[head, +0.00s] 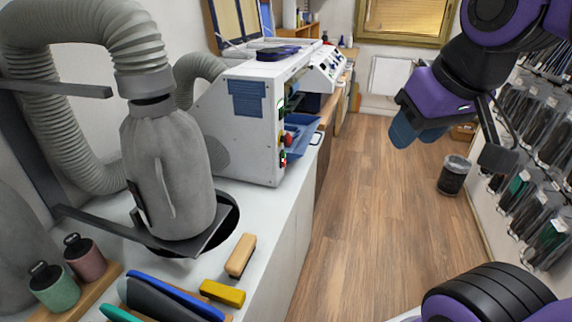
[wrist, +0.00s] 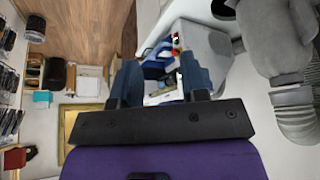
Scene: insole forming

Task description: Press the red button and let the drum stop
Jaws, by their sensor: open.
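The red button (head: 284,160) is a small red spot on the end panel of a white machine (head: 247,125), with green spots close by. In the wrist view the red button (wrist: 175,37) shows at the top, beyond the fingers, with a green spot below it. My gripper (head: 416,136) is held in the air over the floor, right of the machine and well apart from the button. Its two blue fingers (wrist: 159,80) are apart with nothing between them. I cannot make out the drum clearly, nor tell whether it turns.
A grey bottle-shaped duct piece (head: 165,170) with a ribbed hose stands on the left counter. A wooden block (head: 240,255) and a yellow block (head: 222,293) lie near its edge. A waste bin (head: 454,175) stands by the right wall rack. The wooden floor between is clear.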

